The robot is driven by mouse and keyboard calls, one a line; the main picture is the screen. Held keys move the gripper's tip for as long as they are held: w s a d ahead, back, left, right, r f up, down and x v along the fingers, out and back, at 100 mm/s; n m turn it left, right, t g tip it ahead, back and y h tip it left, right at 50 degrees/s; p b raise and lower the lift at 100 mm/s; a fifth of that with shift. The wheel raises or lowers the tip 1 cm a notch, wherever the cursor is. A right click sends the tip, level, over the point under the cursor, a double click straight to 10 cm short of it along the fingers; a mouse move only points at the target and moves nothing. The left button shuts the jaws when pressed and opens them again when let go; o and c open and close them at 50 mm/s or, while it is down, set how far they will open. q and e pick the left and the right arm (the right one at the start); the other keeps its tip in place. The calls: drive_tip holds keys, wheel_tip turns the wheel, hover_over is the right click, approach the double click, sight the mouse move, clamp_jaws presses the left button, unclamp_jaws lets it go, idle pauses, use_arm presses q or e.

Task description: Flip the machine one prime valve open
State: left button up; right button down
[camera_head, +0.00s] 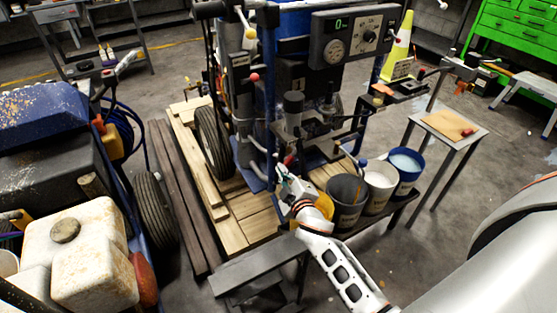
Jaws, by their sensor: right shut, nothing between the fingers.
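The striping machine with a control panel (358,38) stands upright on a wooden pallet in the middle of the head view. It has several small levers, including a yellow-knobbed one (250,33), a red-knobbed one (254,77) and a blue-knobbed one (362,162). I cannot tell which part is the prime valve or how it is set. My right gripper (281,174) is shut and empty, low at the machine's front, close to a small red part (288,160). I cannot tell whether they touch. My left gripper is out of view.
A black bucket (346,203), a white bucket (379,187) and a blue bucket (404,171) stand on a low shelf right of my gripper. A second machine with a dirty white tank (92,255) stands at left. A small table (449,127) is at right.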

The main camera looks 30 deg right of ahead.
use_arm(q)
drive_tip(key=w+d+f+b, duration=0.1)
drive_tip(key=b, duration=0.4)
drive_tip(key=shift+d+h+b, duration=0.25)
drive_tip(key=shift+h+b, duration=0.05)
use_arm(e)
drive_tip(key=d+f+n, duration=0.1)
drive_tip(key=n, duration=0.1)
drive_tip(key=d+f+n+t+h, duration=0.1)
drive_tip(key=d+f+n, duration=0.1)
drive_tip(key=shift+w+d+f, duration=0.1)
drive_tip(key=shift+d+f, duration=0.05)
drive_tip(key=shift+d, duration=0.3)
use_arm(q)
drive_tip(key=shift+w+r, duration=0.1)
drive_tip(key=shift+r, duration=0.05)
use_arm(e)
drive_tip(key=shift+f, duration=0.1)
